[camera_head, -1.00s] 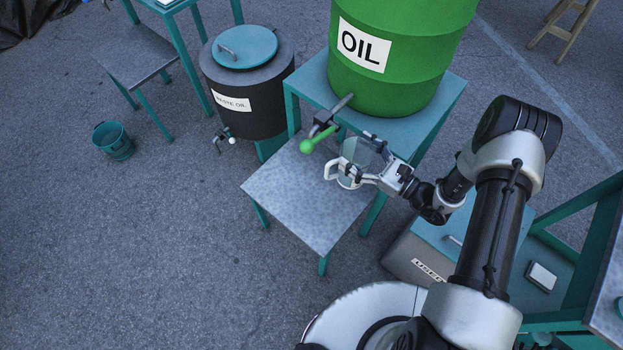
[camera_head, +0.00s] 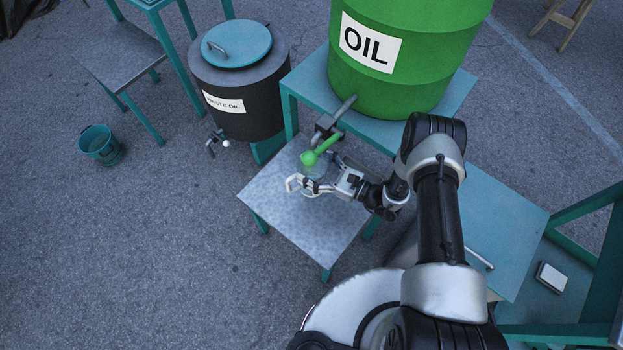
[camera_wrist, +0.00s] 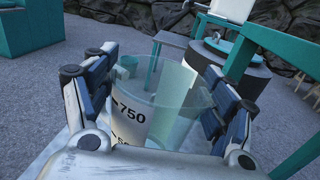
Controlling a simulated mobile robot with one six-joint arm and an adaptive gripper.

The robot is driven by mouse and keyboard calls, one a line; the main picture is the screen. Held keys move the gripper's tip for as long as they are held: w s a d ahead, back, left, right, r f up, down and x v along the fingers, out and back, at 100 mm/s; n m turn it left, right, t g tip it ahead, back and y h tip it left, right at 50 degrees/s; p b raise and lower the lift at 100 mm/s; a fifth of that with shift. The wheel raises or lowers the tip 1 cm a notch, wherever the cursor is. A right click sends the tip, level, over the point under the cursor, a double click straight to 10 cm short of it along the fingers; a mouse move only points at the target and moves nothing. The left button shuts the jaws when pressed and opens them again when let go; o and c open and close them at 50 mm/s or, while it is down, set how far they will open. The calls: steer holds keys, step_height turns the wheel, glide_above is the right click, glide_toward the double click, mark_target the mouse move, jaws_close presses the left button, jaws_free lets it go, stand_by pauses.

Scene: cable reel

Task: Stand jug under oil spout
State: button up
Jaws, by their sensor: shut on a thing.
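A clear jug (camera_head: 312,166) with a marked scale, reading 750 in the wrist view (camera_wrist: 134,118), stands upright between my gripper's fingers. My gripper (camera_head: 315,176) is shut on the jug, one pad on each side, as the wrist view shows (camera_wrist: 153,95). The green OIL drum (camera_head: 400,75) has a grey spout (camera_head: 338,112) with a green tap handle (camera_head: 322,149). In the head view the handle overlaps the jug and partly hides it. The jug is over the low metal-topped table (camera_head: 290,212); I cannot tell whether it touches the top.
The drum stands on a higher teal table (camera_head: 308,84). A black waste oil drum (camera_head: 235,108) with a teal lid and tap is at the left. A teal bucket (camera_head: 100,146) is on the ground further left. The low table's front and left are clear.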

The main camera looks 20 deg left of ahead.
mark_target(301, 169)
steer(key=shift+f+b, duration=1.1)
steer(key=shift+f, duration=2)
steer(key=o, duration=1.4)
steer(key=shift+o, duration=0.2)
steer(key=shift+d, duration=0.3)
steer(key=p+v, duration=0.2)
steer(key=v, duration=0.9)
steer(key=shift+s+d, duration=0.25)
